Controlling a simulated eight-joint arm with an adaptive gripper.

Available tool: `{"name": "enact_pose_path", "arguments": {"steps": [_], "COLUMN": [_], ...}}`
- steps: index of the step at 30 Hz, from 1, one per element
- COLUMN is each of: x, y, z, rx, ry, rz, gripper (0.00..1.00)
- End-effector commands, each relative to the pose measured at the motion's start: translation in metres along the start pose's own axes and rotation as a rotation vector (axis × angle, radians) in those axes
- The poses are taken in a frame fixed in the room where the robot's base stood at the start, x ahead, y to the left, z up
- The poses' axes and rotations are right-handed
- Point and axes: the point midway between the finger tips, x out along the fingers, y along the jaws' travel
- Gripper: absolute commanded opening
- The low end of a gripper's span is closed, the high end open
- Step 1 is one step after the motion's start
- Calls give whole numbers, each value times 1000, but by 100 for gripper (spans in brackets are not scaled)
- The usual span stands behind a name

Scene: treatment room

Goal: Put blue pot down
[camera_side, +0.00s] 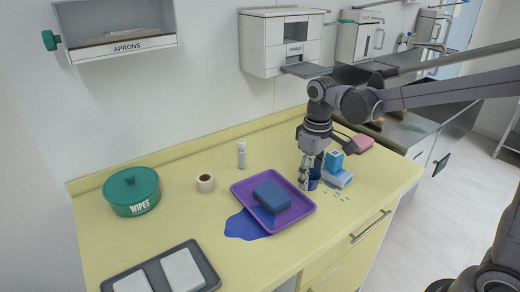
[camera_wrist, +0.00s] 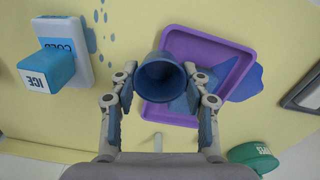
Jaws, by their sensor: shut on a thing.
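The blue pot (camera_wrist: 161,77) is a small open-topped round vessel, held between the two fingers of my gripper (camera_wrist: 160,102) in the wrist view. In the side view my gripper (camera_side: 308,183) points down at the right of the purple tray, and the blue pot (camera_side: 314,180) shows partly behind its fingers. The gripper is shut on the pot. From these views I cannot tell whether the pot's base touches the counter.
The purple tray (camera_side: 296,213) holds a blue block (camera_side: 271,195), with a blue spill (camera_side: 241,226) beside it. A blue-and-white ICE box (camera_side: 333,161) and a white COLD pack (camera_side: 342,179) sit close right of the pot. A white bottle (camera_side: 241,154), tape roll (camera_side: 205,183) and green WIPES tub (camera_side: 131,191) stand left.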

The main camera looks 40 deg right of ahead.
Motion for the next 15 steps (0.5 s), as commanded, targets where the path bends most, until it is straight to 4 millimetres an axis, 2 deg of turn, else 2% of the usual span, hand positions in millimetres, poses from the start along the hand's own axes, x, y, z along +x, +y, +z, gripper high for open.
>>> {"name": "enact_pose_path", "arguments": {"steps": [6, 15], "x": [6, 7], "y": [13, 15], "z": [12, 14], "rx": [185, 215], "ry": [0, 0], "rz": [0, 0], "gripper": [32, 32]}}
